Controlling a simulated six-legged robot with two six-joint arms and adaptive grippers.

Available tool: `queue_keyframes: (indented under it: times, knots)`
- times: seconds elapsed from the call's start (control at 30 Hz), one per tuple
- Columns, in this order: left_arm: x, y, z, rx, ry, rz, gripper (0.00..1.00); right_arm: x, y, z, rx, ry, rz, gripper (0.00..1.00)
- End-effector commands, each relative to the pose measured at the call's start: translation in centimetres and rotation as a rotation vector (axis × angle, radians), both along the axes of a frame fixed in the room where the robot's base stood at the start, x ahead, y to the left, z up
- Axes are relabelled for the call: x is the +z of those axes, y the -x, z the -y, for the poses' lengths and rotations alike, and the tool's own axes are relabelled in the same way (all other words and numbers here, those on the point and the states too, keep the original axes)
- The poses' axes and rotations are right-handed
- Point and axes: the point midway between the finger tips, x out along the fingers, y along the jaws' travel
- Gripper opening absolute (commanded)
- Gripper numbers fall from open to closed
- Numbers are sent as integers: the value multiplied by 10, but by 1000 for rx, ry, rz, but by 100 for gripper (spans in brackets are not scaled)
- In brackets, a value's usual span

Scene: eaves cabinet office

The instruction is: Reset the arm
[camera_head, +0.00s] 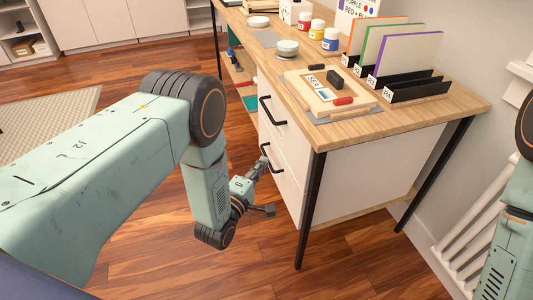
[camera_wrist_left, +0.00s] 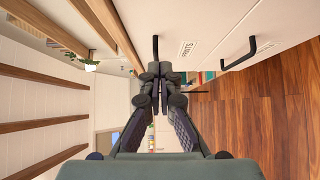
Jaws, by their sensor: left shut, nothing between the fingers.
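My left arm (camera_head: 110,150) comes in from the left and bends down in front of the desk. My left gripper (camera_head: 262,164) is beside the lower drawer's black handle (camera_head: 270,170). In the left wrist view the fingers of my left gripper (camera_wrist_left: 156,72) are together with nothing between them. A black handle (camera_wrist_left: 155,46) shows just beyond the fingertips; I cannot tell whether they touch it. Part of my right arm (camera_head: 505,240) shows at the right edge; its gripper is out of view.
The wooden desk (camera_head: 455,100) has black legs and white drawers (camera_head: 288,140) that look shut. On it are a tray (camera_head: 310,92), paint jars (camera_head: 330,40) and colored panels in black racks (camera_head: 410,88). A white radiator (camera_head: 470,225) stands at right. The wooden floor (camera_head: 150,250) is clear.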

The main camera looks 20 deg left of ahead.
Motion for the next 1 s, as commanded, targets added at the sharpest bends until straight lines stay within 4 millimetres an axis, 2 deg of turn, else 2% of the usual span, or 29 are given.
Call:
queue_keyframes:
  times: [0.27,0.37,0.47,0.53,0.67,0.77,0.87,0.9,0.97,1.0]
  knots:
    - [0,8,-3,0,-3,1,0,1,0,0,0,0,0,40]
    - [-2,8,-3,0,-58,1,0,1,0,0,0,0,0,40]
    - [-19,12,-5,-5,-214,-44,0,1,0,0,0,0,-1,40]
    - [-42,25,-7,-23,-368,-127,0,1,0,0,0,0,0,40]
    - [-89,71,-16,-111,-664,-327,0,1,0,0,0,0,-1,40]
    - [-119,119,-26,-229,-874,-489,0,1,0,0,0,0,-1,40]
    - [-139,177,-36,-397,-1059,-650,0,1,0,0,0,0,-1,40]
    - [-143,203,-40,-476,-1122,-711,0,1,0,0,0,0,0,40]
    - [-146,242,-45,-601,-1199,-794,0,1,0,0,0,0,-1,40]
    - [-145,268,-48,-685,-1236,-846,0,1,0,0,0,0,0,40]
